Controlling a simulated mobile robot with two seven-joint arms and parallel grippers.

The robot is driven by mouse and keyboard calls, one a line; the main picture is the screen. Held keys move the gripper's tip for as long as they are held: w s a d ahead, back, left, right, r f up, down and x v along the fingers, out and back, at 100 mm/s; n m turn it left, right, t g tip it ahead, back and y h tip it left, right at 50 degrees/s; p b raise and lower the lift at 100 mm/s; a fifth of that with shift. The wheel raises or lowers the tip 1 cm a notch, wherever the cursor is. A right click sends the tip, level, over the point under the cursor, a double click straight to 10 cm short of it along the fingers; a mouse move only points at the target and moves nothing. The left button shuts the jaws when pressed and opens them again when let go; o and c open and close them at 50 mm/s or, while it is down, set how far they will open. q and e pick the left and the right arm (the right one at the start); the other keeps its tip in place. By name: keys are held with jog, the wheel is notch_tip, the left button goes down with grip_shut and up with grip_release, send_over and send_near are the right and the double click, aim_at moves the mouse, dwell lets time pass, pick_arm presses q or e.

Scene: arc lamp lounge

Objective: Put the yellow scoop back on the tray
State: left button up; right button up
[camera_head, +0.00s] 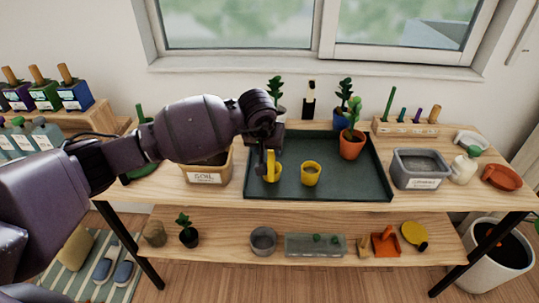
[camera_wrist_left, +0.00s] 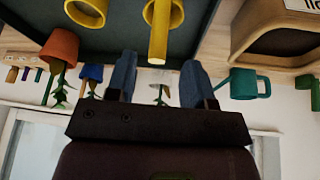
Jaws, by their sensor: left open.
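The yellow scoop (camera_head: 272,175) stands at the left part of the dark green tray (camera_head: 345,190), its handle pointing up. In the left wrist view the scoop (camera_wrist_left: 160,28) shows its round bowl and its long handle, which reaches toward the gap between my fingers. My left gripper (camera_head: 268,150) is right above the scoop, at the handle's top. In the left wrist view its two blue fingers (camera_wrist_left: 157,72) are apart, with the handle end between them in the picture; I cannot tell whether they touch. My right gripper is not in view.
A second yellow cup (camera_head: 310,175) stands on the tray, right of the scoop. A terracotta pot (camera_head: 351,148) with a cactus stands at the tray's back right. The soil bin (camera_head: 205,175) is just left of the tray. A grey bin (camera_head: 420,170) is right. The tray's front right is clear.

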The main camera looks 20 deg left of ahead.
pick_arm(q)
jog(key=shift+v, duration=2.35)
jog(key=s+d+f+n+h, duration=0.3)
jog(key=s+d+n+h, duration=0.4)
jog(key=n+h, duration=0.3)
jog(key=s+d+f+n+h, duration=0.2)
jog(key=s+d+n+h, duration=0.55)
jog(key=n, duration=0.35)
jog(key=s+a+f+n+t+y, duration=0.1)
jog(key=a+f+n+t+y, duration=0.45)
jog(key=n, duration=0.95)
jog(key=s+a+f+n+t+y, duration=0.15)
jog(key=a+n+t+y, duration=0.5)
jog(key=n, duration=0.85)
jog(key=s+a+f+n+g+y, duration=0.2)
jog(key=s+a+f+n, duration=0.3)
jog(key=s+f+n, duration=0.2)
jog(key=s+a+f+n+g+y, duration=0.3)
jog(key=s+a+f+n, duration=0.2)
jog(key=n, duration=0.7)
notch_tip(320, 180, down, 2)
jog(key=shift+s+a+f+g+y, duration=0.15)
jog(key=shift+s+a+g+y, duration=0.2)
jog(key=shift+s, duration=0.9)
